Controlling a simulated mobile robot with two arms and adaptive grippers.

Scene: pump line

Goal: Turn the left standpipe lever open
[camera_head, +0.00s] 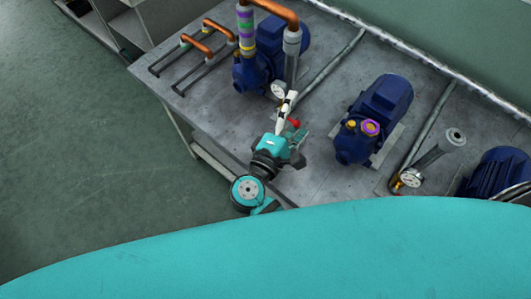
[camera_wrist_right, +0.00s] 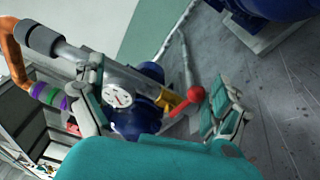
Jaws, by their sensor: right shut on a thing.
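The left standpipe (camera_head: 291,48) is a grey upright pipe near the table's front edge, with a dial gauge (camera_head: 278,91) low on it. Its lever has a red ball knob (camera_head: 294,122), which also shows in the wrist view (camera_wrist_right: 194,95) beside a brass-yellow valve part (camera_wrist_right: 174,104). My right gripper (camera_head: 287,124) is at the standpipe's foot, shut on the lever. In the wrist view its fingers (camera_wrist_right: 155,105) lie on either side of the lever, with the red knob close to the right finger. The exact contact is partly hidden. My left gripper is not in view.
A blue pump (camera_head: 248,75) stands left of the standpipe, with copper pipe (camera_head: 272,9) above. Another blue pump (camera_head: 375,115) and a right standpipe (camera_head: 438,150) stand to the right. Bare table (camera_head: 325,100) lies between the pumps.

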